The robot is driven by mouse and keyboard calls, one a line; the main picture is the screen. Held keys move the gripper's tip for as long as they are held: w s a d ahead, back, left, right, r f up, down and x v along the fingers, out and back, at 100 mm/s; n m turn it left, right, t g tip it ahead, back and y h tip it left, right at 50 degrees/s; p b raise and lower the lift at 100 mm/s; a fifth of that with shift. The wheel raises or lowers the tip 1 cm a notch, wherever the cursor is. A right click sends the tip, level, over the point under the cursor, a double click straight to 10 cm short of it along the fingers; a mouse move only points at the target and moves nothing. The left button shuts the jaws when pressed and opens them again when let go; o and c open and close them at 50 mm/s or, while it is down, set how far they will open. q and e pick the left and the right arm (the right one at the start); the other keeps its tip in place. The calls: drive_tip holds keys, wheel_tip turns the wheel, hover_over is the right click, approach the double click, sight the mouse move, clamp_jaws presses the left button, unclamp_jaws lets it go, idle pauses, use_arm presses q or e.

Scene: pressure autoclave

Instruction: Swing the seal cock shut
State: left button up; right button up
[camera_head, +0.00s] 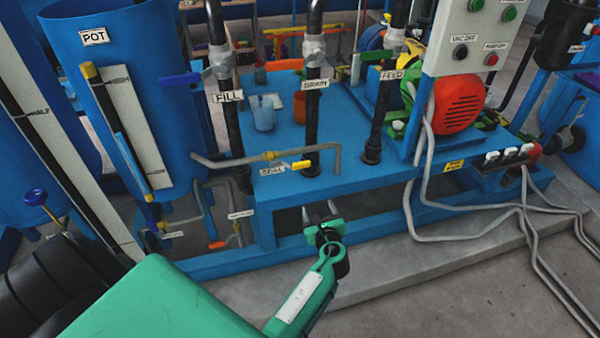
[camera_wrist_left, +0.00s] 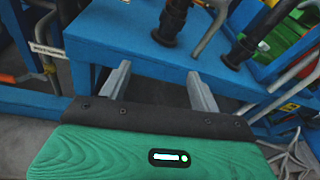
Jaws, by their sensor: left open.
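The seal cock shows in the head view as a small yellow lever (camera_head: 301,165) beside the SEAL label (camera_head: 272,170). It sits by a thin grey pipe (camera_head: 225,162) that runs from the pot (camera_head: 130,110) along the front edge of the blue platform. The lever lies roughly in line with the pipe. My left gripper (camera_head: 319,210) is open and empty, in front of and below the lever, apart from it. In the left wrist view its two fingers (camera_wrist_left: 160,75) stand apart before the platform's front face; I cannot make out the lever there. My right gripper is not in view.
Upright black pipes labelled FILL (camera_head: 228,97), DRAIN (camera_head: 315,85) and FEED (camera_head: 391,74) rise behind the lever. A lower pipe with an orange handle (camera_head: 217,245) is at left. Grey cables (camera_head: 470,236) lie to the right. The platform's blue top (camera_head: 345,150) has some free room.

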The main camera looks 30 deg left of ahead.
sight(302, 164)
use_arm(q)
wheel_tip(302, 164, up, 8)
drive_tip(key=a+y+b, duration=0.1)
drive_tip(key=a+y, duration=0.2)
drive_tip(key=shift+m, duration=0.4)
drive_tip(key=x, duration=1.3)
drive_tip(key=shift+w+d+f, duration=0.1)
drive_tip(key=shift+w+f, duration=0.05)
drive_tip(key=shift+w, duration=0.25)
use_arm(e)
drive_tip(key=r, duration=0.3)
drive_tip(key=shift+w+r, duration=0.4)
